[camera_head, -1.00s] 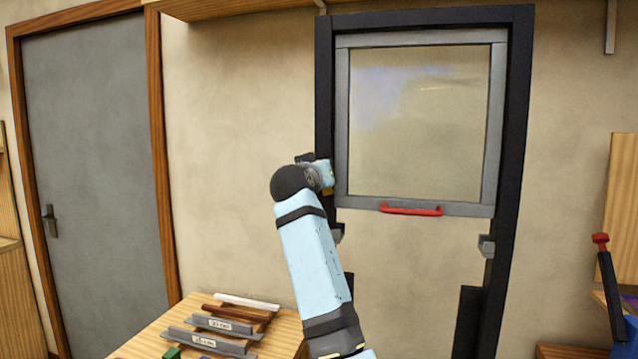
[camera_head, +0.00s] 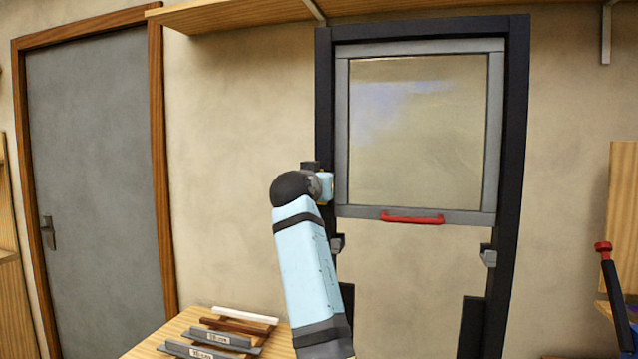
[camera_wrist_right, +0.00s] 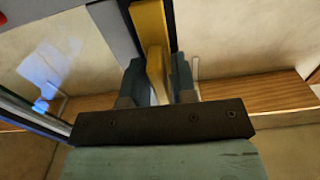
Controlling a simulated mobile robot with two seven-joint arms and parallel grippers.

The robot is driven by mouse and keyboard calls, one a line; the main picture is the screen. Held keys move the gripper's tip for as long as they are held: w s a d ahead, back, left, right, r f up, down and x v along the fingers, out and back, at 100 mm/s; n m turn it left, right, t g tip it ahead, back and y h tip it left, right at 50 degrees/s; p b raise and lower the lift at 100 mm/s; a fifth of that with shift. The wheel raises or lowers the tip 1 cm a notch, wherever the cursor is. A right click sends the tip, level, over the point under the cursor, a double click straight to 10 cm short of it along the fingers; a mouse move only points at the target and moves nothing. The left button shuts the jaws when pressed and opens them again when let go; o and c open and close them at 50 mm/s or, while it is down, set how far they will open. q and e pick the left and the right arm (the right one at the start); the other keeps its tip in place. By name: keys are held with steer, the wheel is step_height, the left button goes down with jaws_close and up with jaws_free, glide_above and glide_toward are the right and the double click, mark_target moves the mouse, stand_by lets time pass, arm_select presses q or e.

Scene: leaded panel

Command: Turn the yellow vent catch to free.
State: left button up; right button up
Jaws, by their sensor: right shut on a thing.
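The yellow vent catch (camera_wrist_right: 151,28) shows at the top middle of the right wrist view as a flat yellow bar, with part of it between my gripper's fingers. My right gripper (camera_wrist_right: 158,80) is shut on it, one finger on each side. In the head view my right gripper (camera_head: 324,187) is at the left upright of the dark frame, and my own wrist hides most of the catch. The grey-framed glass panel (camera_head: 342,130) with its red handle (camera_head: 412,217) sits raised in the dark frame (camera_head: 518,120). My left gripper is not in view.
Grey blocks (camera_head: 337,243) and (camera_head: 488,257) sit on the uprights below the panel. A wooden table (camera_head: 150,346) with labelled grey bars (camera_head: 215,338) is at the lower left. A grey door (camera_head: 100,180) stands left. A red-topped dark tool (camera_head: 604,249) is at right.

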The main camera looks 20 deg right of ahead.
steer(key=o, duration=0.7)
steer(key=shift+s+a, duration=0.2)
steer(key=shift+s, duration=0.05)
steer(key=b+v, duration=0.1)
steer(key=v, duration=0.6)
